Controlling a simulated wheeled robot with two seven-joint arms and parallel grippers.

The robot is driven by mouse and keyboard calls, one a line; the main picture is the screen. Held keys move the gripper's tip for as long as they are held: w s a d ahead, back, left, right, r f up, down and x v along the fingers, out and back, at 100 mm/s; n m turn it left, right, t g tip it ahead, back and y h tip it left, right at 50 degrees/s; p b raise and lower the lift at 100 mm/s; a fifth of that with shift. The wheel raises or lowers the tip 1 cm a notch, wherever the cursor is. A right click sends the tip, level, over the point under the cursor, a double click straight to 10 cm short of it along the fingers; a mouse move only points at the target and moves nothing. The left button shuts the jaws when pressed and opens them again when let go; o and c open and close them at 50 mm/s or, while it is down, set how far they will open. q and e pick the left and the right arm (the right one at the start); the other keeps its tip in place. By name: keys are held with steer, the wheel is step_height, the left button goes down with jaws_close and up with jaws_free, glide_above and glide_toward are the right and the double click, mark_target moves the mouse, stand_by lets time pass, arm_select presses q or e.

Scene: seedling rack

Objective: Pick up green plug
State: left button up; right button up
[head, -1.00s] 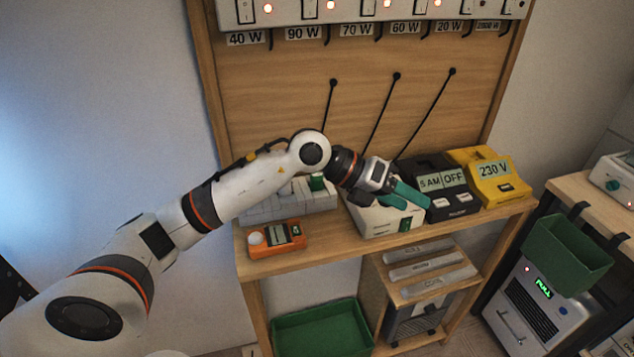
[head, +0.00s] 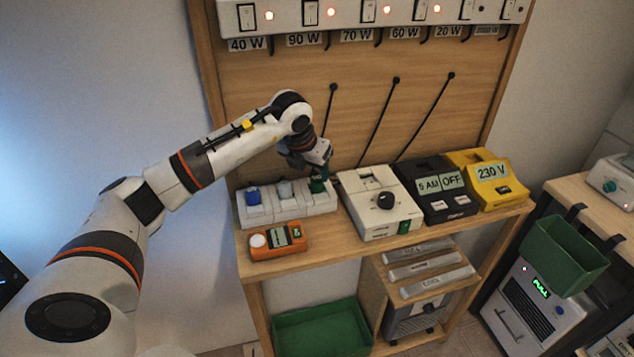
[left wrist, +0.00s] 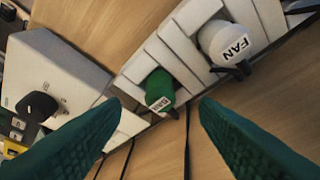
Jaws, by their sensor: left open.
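The green plug (head: 317,186) stands in the right part of a white socket strip (head: 287,213) on the bench. In the left wrist view the green plug (left wrist: 159,88) carries a white label and sits between and beyond my fingertips. My left gripper (head: 322,172) is right above the plug in the head view, partly hiding it. In the left wrist view its two teal fingers (left wrist: 160,105) are spread apart and hold nothing. My right gripper does not show.
A white plug labelled FAN (left wrist: 225,42) and a blue plug (head: 253,195) share the strip. A white box with a black knob (head: 378,222) stands close on the right. An orange meter (head: 291,248) lies in front. Black cords hang behind.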

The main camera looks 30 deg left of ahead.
mark_target(316, 178)
arm_select(q)
steer(key=p+x, duration=0.2)
steer(key=x, duration=0.2)
steer(key=shift+w+f, duration=0.3)
steer(key=shift+f, duration=0.15)
steer(key=c, duration=1.1)
steer(key=shift+o, duration=0.2)
steer(key=shift+r, duration=0.1)
